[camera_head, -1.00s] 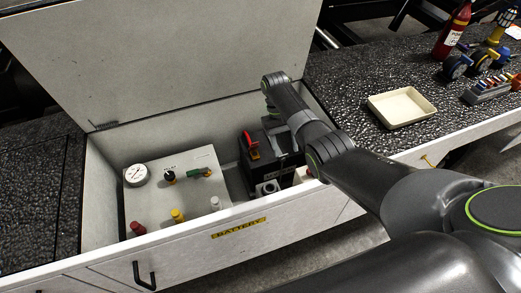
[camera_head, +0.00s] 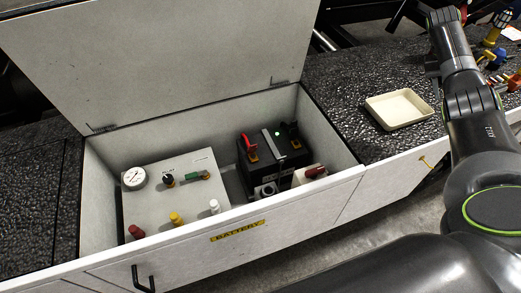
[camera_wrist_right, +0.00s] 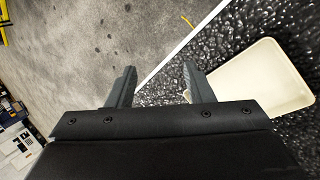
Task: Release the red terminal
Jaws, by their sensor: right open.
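The black battery (camera_head: 272,160) sits in the open compartment, with a grey strap or bar across its top. The red terminal (camera_head: 248,147) is on its left side, its red lever standing up and tilted. A black terminal (camera_head: 290,133) stands on the right side. My right gripper (camera_wrist_right: 158,88) shows in the right wrist view with its two fingers apart and nothing between them. It is away from the battery, over the counter edge near the cream tray. In the head view only my right arm shows clearly. My left gripper is not in view.
The compartment's lid is raised. A panel (camera_head: 155,200) with gauge and knobs stands left of the battery; a red-handled switch (camera_head: 315,172) is right of it. The cream tray (camera_head: 372,108), also in the wrist view (camera_wrist_right: 262,75), looks empty. Tools lie at the far right.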

